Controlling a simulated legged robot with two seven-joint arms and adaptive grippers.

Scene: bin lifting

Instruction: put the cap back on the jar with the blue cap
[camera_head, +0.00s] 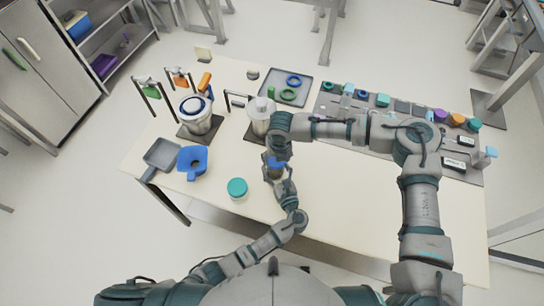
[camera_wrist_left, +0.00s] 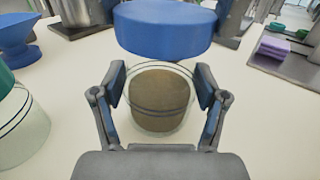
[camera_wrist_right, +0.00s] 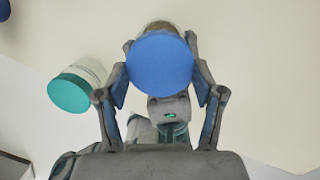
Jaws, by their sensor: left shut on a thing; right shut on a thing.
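The jar is clear with brown contents (camera_wrist_left: 160,100), and my left gripper (camera_wrist_left: 160,85) is shut on its sides, holding it upright. The blue cap (camera_wrist_right: 160,75) is between the fingers of my right gripper (camera_wrist_right: 160,62), which is shut on it from above. In the left wrist view the blue cap (camera_wrist_left: 165,28) is directly over the jar's mouth; I cannot tell whether it touches the rim. In the head view the blue cap (camera_head: 276,161) shows between my two grippers, near the table's front edge. The right arm hides part of the jar there.
A jar with a teal cap (camera_head: 237,188) stands left of my grippers. Metal containers and a grey tray (camera_head: 303,92) stand behind. The front right table is clear.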

